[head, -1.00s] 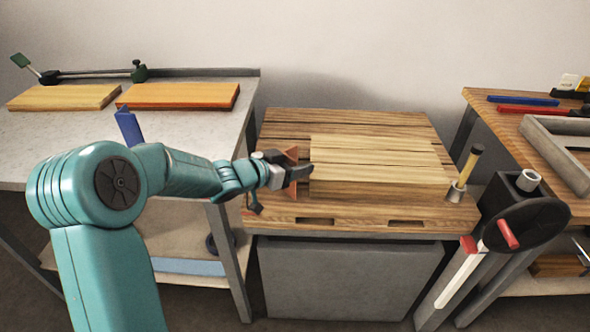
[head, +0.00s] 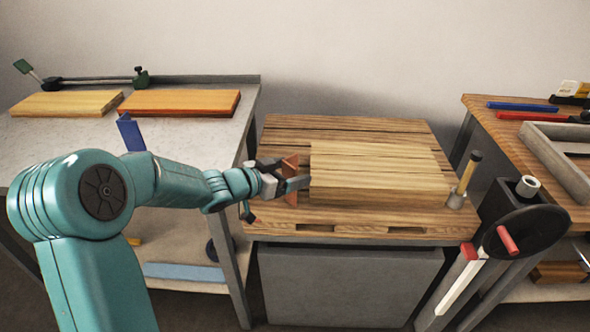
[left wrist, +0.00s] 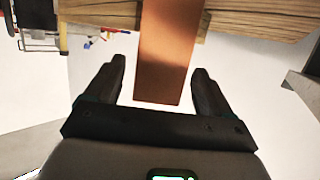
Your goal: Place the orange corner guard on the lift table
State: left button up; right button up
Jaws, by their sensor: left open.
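The orange corner guard (head: 290,163) stands upright at the left end of the stack of pale boards (head: 380,172). The stack rests on a wooden slatted top (head: 345,124) above a grey base (head: 350,284), which looks like the lift table. My left gripper (head: 297,184) is at the guard, on the left side of the stack, and partly hides it. In the left wrist view the guard (left wrist: 168,60) reaches down between the two open fingers (left wrist: 160,85), with gaps on both sides. My right gripper is not in view.
A grey bench (head: 60,130) at left holds two boards (head: 180,102) and a blue upright piece (head: 130,132). At right are a dark crank wheel (head: 522,234), a yellow-handled tool (head: 467,172) and a bench with a grey frame (head: 550,150).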

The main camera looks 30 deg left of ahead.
pick_arm(q)
jog(key=p+v, duration=0.1)
jog(key=v, duration=0.8)
jog(key=shift+s+r+p, duration=0.15)
jog(key=shift+s+p, duration=0.2)
